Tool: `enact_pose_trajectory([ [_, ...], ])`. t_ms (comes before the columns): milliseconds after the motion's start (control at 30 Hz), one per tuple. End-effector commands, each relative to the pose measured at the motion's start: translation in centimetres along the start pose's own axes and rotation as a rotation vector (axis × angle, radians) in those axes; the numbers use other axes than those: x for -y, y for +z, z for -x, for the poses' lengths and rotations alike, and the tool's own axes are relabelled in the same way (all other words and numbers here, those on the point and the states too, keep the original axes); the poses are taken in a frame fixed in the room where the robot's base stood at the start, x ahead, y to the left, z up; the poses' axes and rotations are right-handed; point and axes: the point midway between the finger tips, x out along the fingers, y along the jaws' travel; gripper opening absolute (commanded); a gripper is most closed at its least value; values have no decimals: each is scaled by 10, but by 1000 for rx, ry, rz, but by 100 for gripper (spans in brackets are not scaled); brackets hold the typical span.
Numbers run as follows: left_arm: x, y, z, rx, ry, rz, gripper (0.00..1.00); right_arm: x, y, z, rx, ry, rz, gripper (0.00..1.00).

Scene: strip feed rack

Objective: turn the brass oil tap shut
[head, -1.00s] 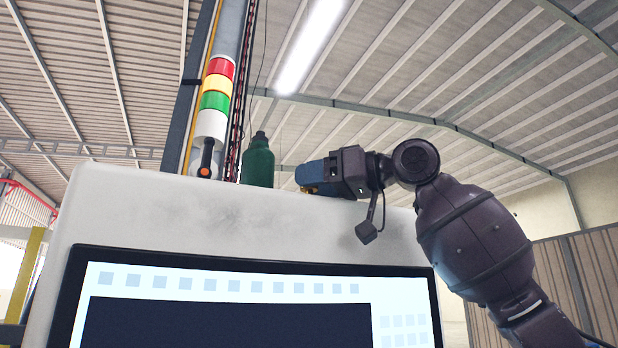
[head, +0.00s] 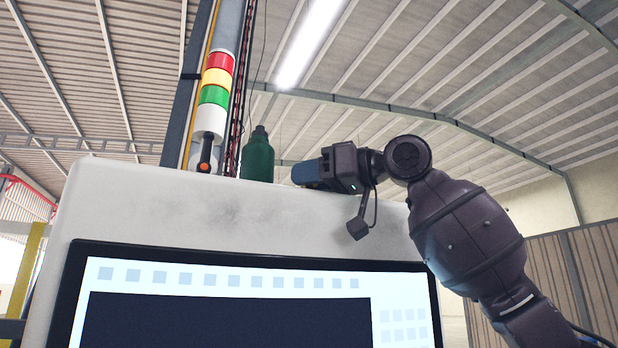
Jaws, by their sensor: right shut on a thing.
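My right gripper (head: 306,173) is at the top edge of the white cabinet, just right of the green bottle, with a small gap between them in the picture. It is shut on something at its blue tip. The brass oil tap itself does not show now; the gripper and the cabinet's top edge hide that spot. I cannot see which way the tap's handle points. The dark green bottle (head: 258,160) stands upright behind the cabinet's top edge. My left gripper is not in view.
The white cabinet (head: 150,205) with a large screen (head: 230,318) fills the lower middle. A signal light (head: 214,95) in red, yellow and green rises behind it, with a black-and-orange handle (head: 206,152) below. Open air lies above my right arm.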

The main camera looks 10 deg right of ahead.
Motion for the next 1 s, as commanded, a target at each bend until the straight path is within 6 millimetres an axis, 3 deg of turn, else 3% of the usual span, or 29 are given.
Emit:
enact_pose_trajectory([
  [367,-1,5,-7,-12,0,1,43,2,0,1,-3,191,6,6],
  [1000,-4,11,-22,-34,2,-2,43,2,0,0,-4,787,1,6],
])
